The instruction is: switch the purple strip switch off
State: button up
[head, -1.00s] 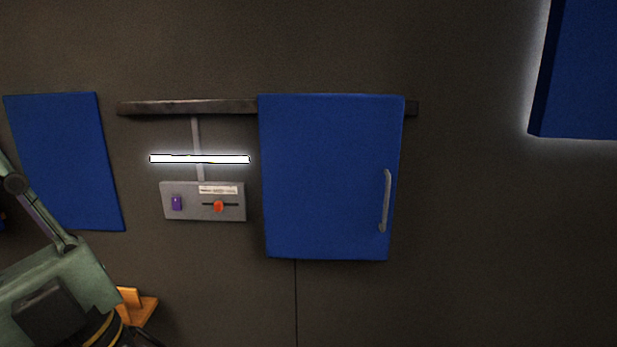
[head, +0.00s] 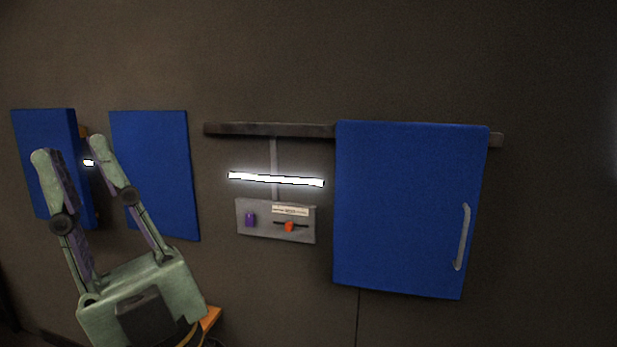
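The purple strip switch (head: 250,220) is a small purple rocker on the left side of a grey panel (head: 262,232) on the wall. A white strip light (head: 276,180) glows above the panel. An orange slider knob (head: 290,227) sits on a dark slot to the right of the switch, under a small white label (head: 291,210). My gripper (head: 84,159) is at the left, fingers pointing up, spread wide and empty. It is apart from the panel, to the left of the switch.
A blue sliding door (head: 405,210) with a grey handle (head: 462,237) hangs from a dark rail (head: 270,130) right of the panel. Blue boards (head: 165,150) are on the wall behind my gripper. An orange-yellow piece (head: 211,318) shows low beside my gripper.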

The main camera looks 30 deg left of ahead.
aim_at(249, 217)
jog(key=i+j+u, duration=0.15)
jog(key=u, duration=0.25)
jog(key=i+j+u, duration=0.15)
jog(key=u, duration=0.2)
jog(key=i+j+u, duration=0.15)
jog(key=u, duration=0.25)
jog(key=i+j, duration=0.05)
jog(key=j, duration=0.05)
